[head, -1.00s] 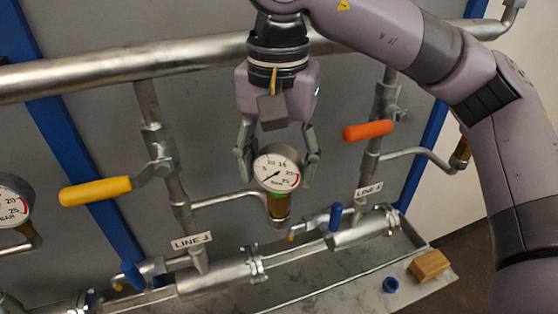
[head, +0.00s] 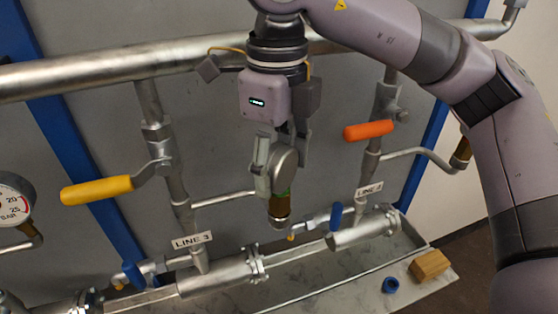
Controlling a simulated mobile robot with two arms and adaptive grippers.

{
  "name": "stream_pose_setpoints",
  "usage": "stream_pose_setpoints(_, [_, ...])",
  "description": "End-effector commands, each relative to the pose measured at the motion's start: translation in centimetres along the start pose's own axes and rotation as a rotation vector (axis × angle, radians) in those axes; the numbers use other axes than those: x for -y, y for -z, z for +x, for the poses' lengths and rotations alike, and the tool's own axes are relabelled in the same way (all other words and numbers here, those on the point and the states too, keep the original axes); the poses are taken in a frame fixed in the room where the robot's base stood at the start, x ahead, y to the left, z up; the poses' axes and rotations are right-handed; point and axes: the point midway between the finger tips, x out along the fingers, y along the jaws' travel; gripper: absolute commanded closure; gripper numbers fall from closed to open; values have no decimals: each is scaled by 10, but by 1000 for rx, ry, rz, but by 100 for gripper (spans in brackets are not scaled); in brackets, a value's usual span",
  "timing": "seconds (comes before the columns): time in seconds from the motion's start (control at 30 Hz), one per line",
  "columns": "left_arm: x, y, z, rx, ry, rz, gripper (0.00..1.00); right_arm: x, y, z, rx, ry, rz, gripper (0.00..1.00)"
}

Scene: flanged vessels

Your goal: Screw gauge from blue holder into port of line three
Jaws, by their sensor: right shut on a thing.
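My right gripper (head: 276,165) is shut on the gauge (head: 284,172), a round silver pressure gauge seen nearly edge-on, its dial turned away to the side. The gauge stands upright above the brass port (head: 279,207) at the end of the branch pipe of line three; its lower end meets the port, but how far it is threaded in I cannot tell. The LINE 3 label (head: 192,240) is on the pipe at lower left. The blue holder (head: 390,285) is a small ring on the ledge at lower right and looks empty. My left gripper is not in view.
A yellow valve handle (head: 97,190) is at left and an orange one (head: 369,130) at right. Small blue handles (head: 337,216) sit on the lower pipes. Another gauge (head: 12,199) is at the left edge. A wooden block (head: 429,265) lies near the blue ring.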

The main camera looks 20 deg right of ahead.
Motion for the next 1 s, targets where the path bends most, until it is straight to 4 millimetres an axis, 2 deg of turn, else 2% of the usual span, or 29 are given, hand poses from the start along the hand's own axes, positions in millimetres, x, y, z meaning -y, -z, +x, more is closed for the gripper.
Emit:
stream_pose_setpoints(0.07, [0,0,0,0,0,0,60,1,0,-2,5,0,57,82])
stream_pose_setpoints(0.23, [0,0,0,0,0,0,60,1,0,-2,5,0,67,82])
stream_pose_setpoints(0.27, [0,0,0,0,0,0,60,1,0,-2,5,0,66,41])
stream_pose_setpoints(0.5, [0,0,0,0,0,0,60,1,0,-1,3,0,64,25])
stream_pose_setpoints(0.6, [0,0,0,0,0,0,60,1,0,-1,2,0,63,20])
stream_pose_setpoints(0.87, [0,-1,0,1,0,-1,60,0,0,0,0,0,62,20])
stream_pose_setpoints(1.0, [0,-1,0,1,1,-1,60,1,0,-8,2,1,62,20])
